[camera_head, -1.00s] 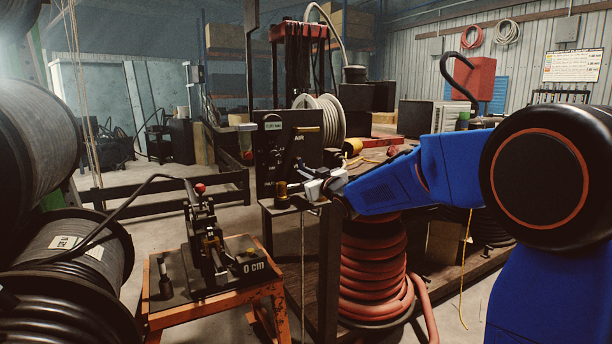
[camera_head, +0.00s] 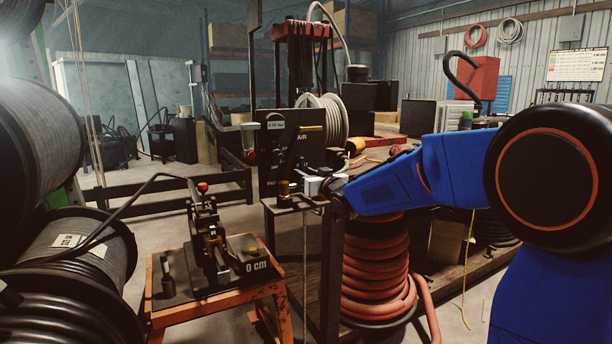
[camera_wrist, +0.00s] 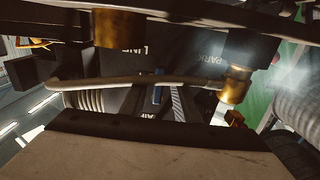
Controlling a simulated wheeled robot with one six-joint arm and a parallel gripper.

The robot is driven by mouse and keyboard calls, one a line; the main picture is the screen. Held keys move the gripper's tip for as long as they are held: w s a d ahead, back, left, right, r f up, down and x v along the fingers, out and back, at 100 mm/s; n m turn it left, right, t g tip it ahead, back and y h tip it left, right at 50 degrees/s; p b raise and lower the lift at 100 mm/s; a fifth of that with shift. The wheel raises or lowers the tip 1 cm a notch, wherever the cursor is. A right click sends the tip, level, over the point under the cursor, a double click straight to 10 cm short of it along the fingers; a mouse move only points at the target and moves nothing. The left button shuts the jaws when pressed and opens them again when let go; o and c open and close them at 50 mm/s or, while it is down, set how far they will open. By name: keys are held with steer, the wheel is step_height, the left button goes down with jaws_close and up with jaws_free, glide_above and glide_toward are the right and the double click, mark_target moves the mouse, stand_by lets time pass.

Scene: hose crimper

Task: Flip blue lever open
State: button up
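My gripper (camera_head: 316,187), pale grey, is at the left end of my blue arm, in front of the dark panel (camera_head: 275,157) lettered AIR. It is just right of an upright brass fitting (camera_head: 284,192) at the bench corner; I cannot tell whether they touch. Its finger gap is not clear. A small blue piece (camera_wrist: 158,95), possibly the blue lever, shows mid-frame in the wrist view, partly behind a thin curved hose (camera_wrist: 130,82). Brass fittings (camera_wrist: 237,84) stand at the right and upper left in the wrist view.
A hand tool with a red knob (camera_head: 202,187) stands on an orange stand (camera_head: 222,302) at left. Coiled red hose (camera_head: 375,265) sits under the bench. Large cable reels (camera_head: 40,120) fill the left edge. A pale, dark-edged surface (camera_wrist: 160,150) fills the lower wrist view.

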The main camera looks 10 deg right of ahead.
stand_by(0.3)
steer(key=v, duration=1.7)
steer(key=shift+s, duration=0.15)
steer(key=shift+d, duration=0.2)
